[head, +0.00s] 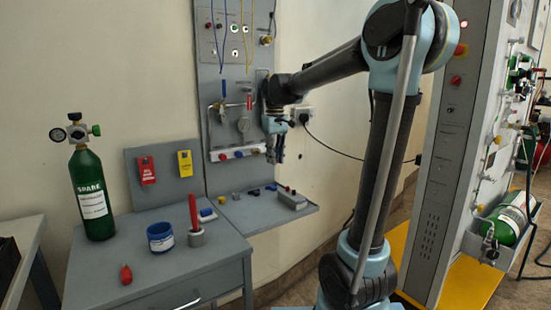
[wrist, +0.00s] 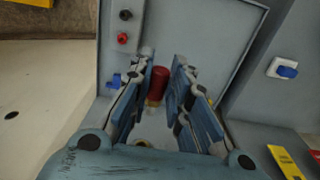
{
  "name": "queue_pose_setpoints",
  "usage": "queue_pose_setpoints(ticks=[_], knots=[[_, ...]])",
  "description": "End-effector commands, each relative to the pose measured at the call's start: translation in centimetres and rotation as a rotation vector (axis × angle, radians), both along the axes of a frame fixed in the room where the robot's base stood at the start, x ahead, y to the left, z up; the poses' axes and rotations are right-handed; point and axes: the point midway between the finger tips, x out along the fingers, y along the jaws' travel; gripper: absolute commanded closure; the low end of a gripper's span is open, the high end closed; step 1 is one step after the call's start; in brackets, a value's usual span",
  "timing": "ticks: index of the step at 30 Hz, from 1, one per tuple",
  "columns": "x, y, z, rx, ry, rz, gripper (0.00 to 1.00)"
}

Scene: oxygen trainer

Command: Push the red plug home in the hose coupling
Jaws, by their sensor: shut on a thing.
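The red plug (wrist: 159,85) is a red cylinder with a brass-coloured lower end, seen between the fingers in the wrist view. My gripper (wrist: 168,72) is shut on it; the plug shows close against the left finger. In the head view my gripper (head: 276,158) points down beside the right edge of the grey wall panel, above the small shelf. The plug cannot be made out there.
The grey shelf (head: 262,221) carries small parts and a grey box (head: 291,200). On the left bench stand a green spare cylinder (head: 92,193), a blue tub (head: 160,237) and a red-handled tool in a holder (head: 194,222). A white rail (head: 238,153) crosses the panel near my gripper.

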Motion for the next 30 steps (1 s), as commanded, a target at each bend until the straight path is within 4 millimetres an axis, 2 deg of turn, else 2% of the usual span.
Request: queue_pose_setpoints(ticks=[5,21,30], knots=[[0.3,0.1,0.0,0.002,-0.001,-0.001,1.0],[3.7,2.4,0.0,0.002,-0.001,-0.001,1.0],[4.8,3.2,0.0,0.002,-0.001,0.0,1.0]])
